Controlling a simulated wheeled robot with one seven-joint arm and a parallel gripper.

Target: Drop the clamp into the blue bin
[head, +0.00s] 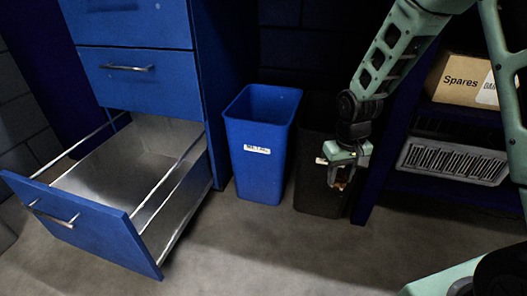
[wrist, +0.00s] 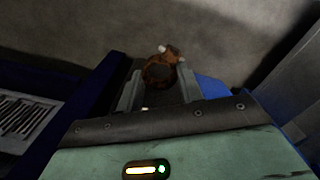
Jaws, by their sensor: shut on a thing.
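The clamp (head: 341,185) is a small brown-orange piece. It hangs from my gripper (head: 342,174), which is shut on it, in front of or above the dark bin. In the wrist view the clamp (wrist: 160,70) shows as a rusty ring with pale ends between the two fingers (wrist: 158,88). The blue bin (head: 255,165) stands upright on the floor to the left of my gripper, with a white label on its front. Its mouth faces up and its floor is hidden. A blue patch of it (wrist: 212,87) shows beside the right finger in the wrist view.
A black bin (head: 312,196) stands right of the blue bin. A blue cabinet with a pulled-out drawer (head: 95,225) is at the left. At the right, a shelf holds a Spares box (head: 458,80) and a grey crate (head: 450,163). The floor in front is clear.

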